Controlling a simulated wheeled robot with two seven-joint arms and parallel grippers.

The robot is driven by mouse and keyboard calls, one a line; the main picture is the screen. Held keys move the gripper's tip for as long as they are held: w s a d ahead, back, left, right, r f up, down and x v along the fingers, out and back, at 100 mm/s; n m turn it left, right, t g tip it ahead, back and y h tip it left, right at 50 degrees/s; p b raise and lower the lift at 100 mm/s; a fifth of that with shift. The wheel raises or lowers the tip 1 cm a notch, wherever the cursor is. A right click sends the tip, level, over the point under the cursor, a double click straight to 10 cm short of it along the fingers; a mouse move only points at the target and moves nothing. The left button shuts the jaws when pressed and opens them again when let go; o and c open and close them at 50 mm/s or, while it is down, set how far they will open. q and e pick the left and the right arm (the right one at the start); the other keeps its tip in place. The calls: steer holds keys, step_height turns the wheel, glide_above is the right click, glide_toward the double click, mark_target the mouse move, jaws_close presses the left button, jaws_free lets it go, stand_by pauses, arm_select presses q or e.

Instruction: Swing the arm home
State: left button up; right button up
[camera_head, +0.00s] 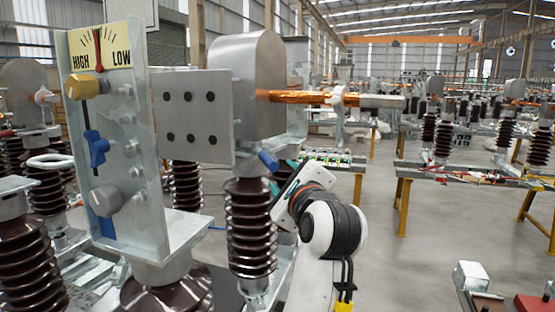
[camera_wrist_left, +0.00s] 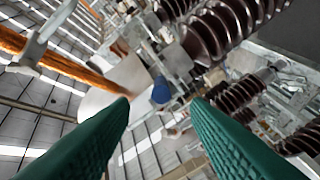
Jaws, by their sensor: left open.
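The isolator's arm is an orange copper bar (camera_head: 300,96) with a grey end piece (camera_head: 382,101). It reaches right, roughly level, from a rounded grey housing (camera_head: 248,85). The bar also shows at upper left in the left wrist view (camera_wrist_left: 50,58). A blue handle (camera_head: 268,160) sits low on the housing's right side. My left gripper (camera_wrist_left: 162,100) has its two green fingers apart and empty. In the wrist view a blue part (camera_wrist_left: 160,90) shows between the fingertips, apart from them. In the head view the left gripper (camera_head: 284,178) is mostly hidden behind my wrist, just below the blue handle.
A gauge plate (camera_head: 105,120) marked HIGH and LOW stands at left, with brass and grey knobs and a blue lever (camera_head: 96,148). A brown ribbed insulator (camera_head: 250,228) stands under the housing. More frames on yellow-legged benches (camera_head: 400,195) stand behind.

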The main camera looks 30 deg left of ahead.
mark_target(269, 163)
arm_select(q)
steer(key=p+x, duration=0.5)
steer(key=x, duration=0.4)
steer(key=shift+a+r, duration=0.15)
steer(key=shift+a, duration=0.25)
steer(key=shift+p+x, duration=0.3)
steer(key=shift+x, duration=0.55)
steer(key=shift+w+d+f, duration=0.1)
steer(key=shift+f, duration=0.15)
jaws_close()
